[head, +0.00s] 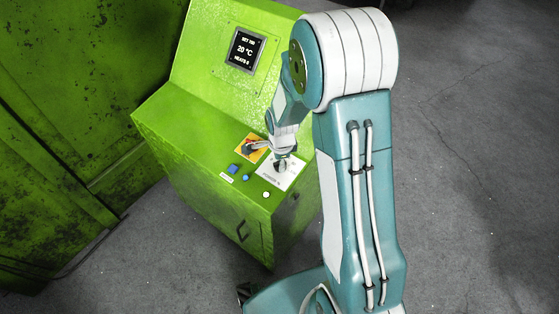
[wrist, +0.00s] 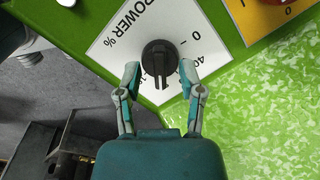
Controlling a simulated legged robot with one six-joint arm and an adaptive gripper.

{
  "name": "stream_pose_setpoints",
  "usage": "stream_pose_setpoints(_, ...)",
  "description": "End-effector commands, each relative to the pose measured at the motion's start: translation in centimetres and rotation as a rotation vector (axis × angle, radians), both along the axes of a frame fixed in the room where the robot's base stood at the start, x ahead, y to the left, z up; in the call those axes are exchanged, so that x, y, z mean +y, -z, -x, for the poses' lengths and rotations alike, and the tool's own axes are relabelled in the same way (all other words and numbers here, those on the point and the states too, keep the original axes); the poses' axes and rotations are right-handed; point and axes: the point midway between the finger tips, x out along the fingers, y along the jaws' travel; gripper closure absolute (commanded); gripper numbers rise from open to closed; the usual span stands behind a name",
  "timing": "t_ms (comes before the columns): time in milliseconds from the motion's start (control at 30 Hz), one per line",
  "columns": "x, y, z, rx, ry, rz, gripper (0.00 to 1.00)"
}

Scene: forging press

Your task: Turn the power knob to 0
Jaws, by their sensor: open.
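The power knob (wrist: 160,59) is a round black dial with a raised grip bar. It sits on a white plate (wrist: 112,38) marked "POWER %", with "0" and "40" legible. In the wrist view the bar runs roughly up and down in the picture; which mark it points to I cannot tell. My gripper (wrist: 160,72) is open, with one finger on each side of the knob's lower part. Whether the fingers touch it I cannot tell. In the head view my gripper (head: 283,162) is over the white plate (head: 290,178) and largely hides the knob.
The green control desk (head: 205,150) carries a display (head: 245,50) reading 20 °C. A yellow plate (head: 250,150) with a red control (wrist: 278,2) lies beside the white plate.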

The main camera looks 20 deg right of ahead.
Motion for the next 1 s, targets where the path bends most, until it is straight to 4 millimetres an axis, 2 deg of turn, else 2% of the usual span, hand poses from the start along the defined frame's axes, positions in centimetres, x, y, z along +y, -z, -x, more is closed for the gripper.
stream_pose_setpoints(267,0.00,0.27,-0.05,-0.001,0.002,0.001,0.50)
stream_pose_setpoints(300,0.08,0.27,-0.05,-0.001,0.001,0.002,0.54)
stream_pose_setpoints(367,0.12,0.26,-0.05,-0.001,0.001,0.002,0.81)
stream_pose_setpoints(400,0.17,0.26,-0.06,-0.001,0.001,0.002,0.99)
stream_pose_setpoints(1000,0.37,0.37,-0.15,0.005,-0.038,0.005,1.00)
